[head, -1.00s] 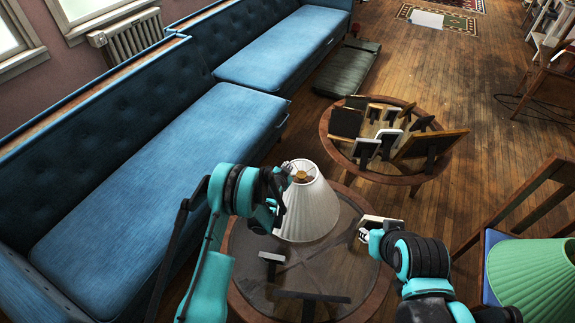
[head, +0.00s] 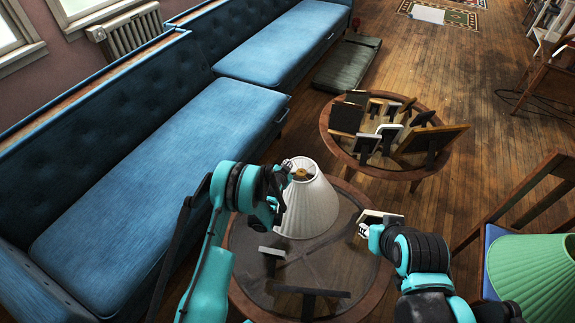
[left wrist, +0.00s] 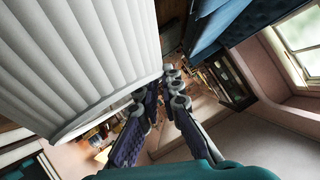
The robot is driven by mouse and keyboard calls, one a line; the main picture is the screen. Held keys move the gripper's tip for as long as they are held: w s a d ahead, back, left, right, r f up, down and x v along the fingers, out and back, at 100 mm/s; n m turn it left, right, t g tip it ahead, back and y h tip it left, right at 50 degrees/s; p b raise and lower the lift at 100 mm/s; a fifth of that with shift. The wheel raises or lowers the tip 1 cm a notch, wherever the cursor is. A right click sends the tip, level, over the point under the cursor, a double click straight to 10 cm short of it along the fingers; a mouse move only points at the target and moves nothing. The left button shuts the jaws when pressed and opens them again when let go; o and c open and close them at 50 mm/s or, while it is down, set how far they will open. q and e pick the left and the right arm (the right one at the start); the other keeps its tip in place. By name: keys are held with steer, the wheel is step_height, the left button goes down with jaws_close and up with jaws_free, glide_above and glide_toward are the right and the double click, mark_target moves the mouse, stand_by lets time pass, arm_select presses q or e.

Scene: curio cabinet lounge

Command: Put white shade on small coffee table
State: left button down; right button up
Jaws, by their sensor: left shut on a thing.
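The white shade (head: 311,206) is a pleated cone, upright over the near round table (head: 244,288), which has a dark glass top and wooden rim. My left gripper (head: 287,172) is shut on the shade's upper left edge. In the left wrist view the shade (left wrist: 80,55) fills the upper left beside my left gripper (left wrist: 172,88). I cannot tell whether the shade's lower rim touches the glass. My right gripper (head: 371,231) is beside a small white frame (head: 379,216) at the table's right; its jaws are too small to read.
Two more small frames (head: 271,251) (head: 312,292) stand on the near table's front part. A second round table (head: 334,143) behind carries several picture frames. A blue sofa (head: 140,190) runs along the left. A green shade (head: 535,270) and a wooden chair (head: 520,205) are at right.

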arm_select(q)
steer(key=shift+f, duration=0.25)
steer(key=c, duration=1.6)
jaws_free()
step_height(320, 180, up, 10)
steer(key=shift+r, duration=0.15)
steer(key=s+a+r+n+g+y, duration=0.15)
steer(key=s+a+r, duration=0.25)
steer(key=s+r, duration=0.55)
steer(key=s+a+r+n+g, duration=0.1)
steer(key=s+a+r+n, duration=0.15)
steer(key=s+r, duration=0.65)
steer(key=s+a+n+g, duration=0.1)
steer(key=s, duration=0.7)
steer(key=s+a+n+g, duration=0.1)
steer(key=s+a, duration=0.1)
steer(key=s, duration=0.6)
steer(key=s+a+n+g, duration=0.1)
steer(key=s+a, duration=0.1)
steer(key=s, duration=0.6)
steer(key=shift+s+a+r+y, duration=0.2)
steer(key=shift+s+r+y, duration=0.15)
